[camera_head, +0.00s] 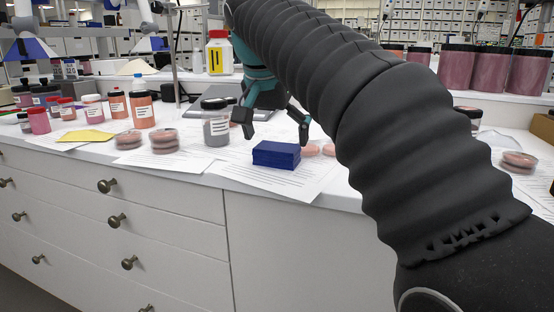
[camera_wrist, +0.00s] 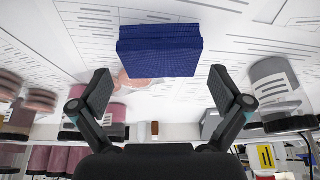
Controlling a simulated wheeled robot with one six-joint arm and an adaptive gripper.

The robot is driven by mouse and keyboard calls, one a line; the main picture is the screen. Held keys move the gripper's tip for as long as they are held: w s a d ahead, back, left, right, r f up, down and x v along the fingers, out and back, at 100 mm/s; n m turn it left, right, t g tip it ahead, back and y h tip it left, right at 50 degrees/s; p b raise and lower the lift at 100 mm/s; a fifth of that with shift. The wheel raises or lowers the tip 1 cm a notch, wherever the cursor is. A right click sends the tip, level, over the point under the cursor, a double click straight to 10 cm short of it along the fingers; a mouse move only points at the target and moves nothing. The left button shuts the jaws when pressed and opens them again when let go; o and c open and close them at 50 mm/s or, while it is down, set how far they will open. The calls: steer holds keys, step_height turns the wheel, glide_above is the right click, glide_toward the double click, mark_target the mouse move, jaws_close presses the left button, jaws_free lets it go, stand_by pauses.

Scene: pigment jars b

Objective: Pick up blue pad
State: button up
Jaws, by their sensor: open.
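The blue pad (camera_head: 276,154) is a dark blue block lying on printed paper near the front edge of the counter. In the wrist view the pad (camera_wrist: 159,50) shows at the top middle, beyond the fingertips. My gripper (camera_head: 274,132) is open and empty, with its two fingers spread above and behind the pad. In the wrist view the gripper's fingertips (camera_wrist: 163,92) stand apart, with the pad between their lines but not between the pads. I see no contact with the blue pad.
Stacked dishes (camera_head: 164,141) and a yellow pad (camera_head: 86,136) lie further left. Large pink jars (camera_head: 489,70) stand at the back right.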

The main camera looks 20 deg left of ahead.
mark_target(277, 146)
steer(key=x, duration=0.3)
steer(key=shift+s+f+b, duration=0.1)
steer(key=shift+f+b, duration=0.05)
steer(key=shift+b, duration=0.15)
steer(key=c, duration=0.7)
step_height(277, 146, up, 4)
steer(key=shift+a+r+p, duration=0.1)
steer(key=shift+r+p, duration=0.15)
steer(key=shift+p, duration=0.8)
steer(key=d+r+p, duration=0.1)
steer(key=d+r, duration=0.5)
steer(key=d, duration=0.5)
steer(key=shift+d+r, duration=0.3)
steer(key=shift+d, duration=0.1)
steer(key=shift+s, duration=0.1)
